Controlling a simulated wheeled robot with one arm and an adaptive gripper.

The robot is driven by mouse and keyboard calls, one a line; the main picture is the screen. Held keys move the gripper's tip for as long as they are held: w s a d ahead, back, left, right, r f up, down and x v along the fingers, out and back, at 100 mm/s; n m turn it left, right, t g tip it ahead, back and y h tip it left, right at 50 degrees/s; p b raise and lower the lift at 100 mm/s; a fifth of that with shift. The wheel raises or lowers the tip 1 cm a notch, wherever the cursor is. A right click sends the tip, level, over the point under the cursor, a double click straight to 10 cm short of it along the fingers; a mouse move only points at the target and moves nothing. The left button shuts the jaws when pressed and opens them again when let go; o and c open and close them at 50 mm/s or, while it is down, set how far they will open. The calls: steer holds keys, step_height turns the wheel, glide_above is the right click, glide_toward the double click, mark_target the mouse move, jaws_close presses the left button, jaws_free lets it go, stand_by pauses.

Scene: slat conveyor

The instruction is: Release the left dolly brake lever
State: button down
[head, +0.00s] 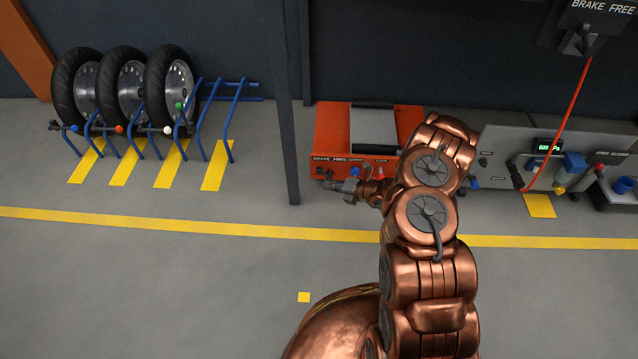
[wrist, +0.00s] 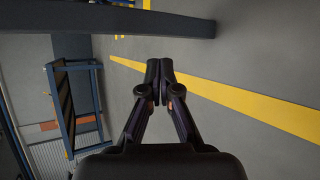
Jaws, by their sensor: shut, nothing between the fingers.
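The orange dolly (head: 332,130) stands on the floor against the back wall, with a grey block on top. Its front edge carries labels, "BRAKE FREE" at the left end. A small dark fitting (head: 318,171) sits below that label; I cannot tell whether it is the left brake lever. My gripper (head: 328,185) is just in front of the dolly's left front corner, pointing left, close to the edge; I cannot tell if it touches. In the wrist view my gripper (wrist: 162,70) shows its fingertips together with nothing between them. No lever shows clearly there. My arm hides the dolly's right part.
A dark post (head: 291,110) stands just left of the dolly, and a dark bar (wrist: 110,18) crosses the wrist view's top. A blue rack (head: 228,110) with wheels is further left. A grey pressure unit (head: 510,145) with an orange hose is right. Floor in front is clear.

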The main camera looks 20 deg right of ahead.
mark_target(324, 173)
steer(key=shift+s+d+f+m, duration=0.15)
steer(key=shift+d+f+m, duration=0.3)
steer(key=shift+f, duration=0.4)
steer(key=w+a+f+b, duration=0.2)
steer(key=w+b, duration=0.3)
steer(key=w, duration=0.3)
steer(key=shift+w+a+f, duration=0.25)
steer(key=shift+a+f, duration=0.1)
steer(key=shift+f, duration=0.15)
steer(key=shift+a, duration=0.15)
